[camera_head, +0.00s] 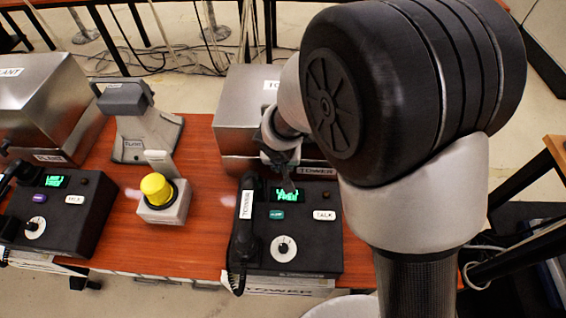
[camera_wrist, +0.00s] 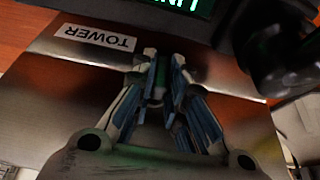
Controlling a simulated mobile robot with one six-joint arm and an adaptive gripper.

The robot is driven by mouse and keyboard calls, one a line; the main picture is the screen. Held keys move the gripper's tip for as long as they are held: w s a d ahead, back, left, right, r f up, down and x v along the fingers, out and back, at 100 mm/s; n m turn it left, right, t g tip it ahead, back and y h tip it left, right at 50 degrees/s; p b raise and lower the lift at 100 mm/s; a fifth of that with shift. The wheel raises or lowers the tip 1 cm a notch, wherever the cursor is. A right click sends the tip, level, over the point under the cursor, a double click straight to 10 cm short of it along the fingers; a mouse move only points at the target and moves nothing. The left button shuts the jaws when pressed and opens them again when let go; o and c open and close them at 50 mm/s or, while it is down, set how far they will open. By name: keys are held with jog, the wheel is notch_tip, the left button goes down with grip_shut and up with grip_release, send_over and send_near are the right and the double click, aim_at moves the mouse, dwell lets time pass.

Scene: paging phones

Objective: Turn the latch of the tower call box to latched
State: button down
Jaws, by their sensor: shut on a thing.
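The tower call box (camera_head: 240,110) is a silver metal box with a lid, at the back middle of the table in the head view, partly behind my arm. Its brushed metal and TOWER label fill much of the wrist view (camera_wrist: 60,50). My gripper (camera_head: 283,165) is at the front of this box, just behind the tower phone. In the wrist view my gripper (camera_wrist: 164,62) has its fingers closed around a small dark piece, the latch (camera_wrist: 160,76), mostly hidden between them. Its exact angle cannot be told.
The black tower phone (camera_head: 305,258), with its handset (camera_head: 243,240) at left, stands close in front of the gripper. A yellow button box (camera_head: 157,190), a grey stand (camera_head: 145,125) and the plant box (camera_head: 40,105) and phone (camera_head: 75,225) are left. Bare table (camera_head: 200,255) lies between the phones.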

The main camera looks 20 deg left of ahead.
jog(key=c, duration=1.6)
grip_release()
jog(key=v, duration=1.2)
jog(key=shift+w+d, duration=0.1)
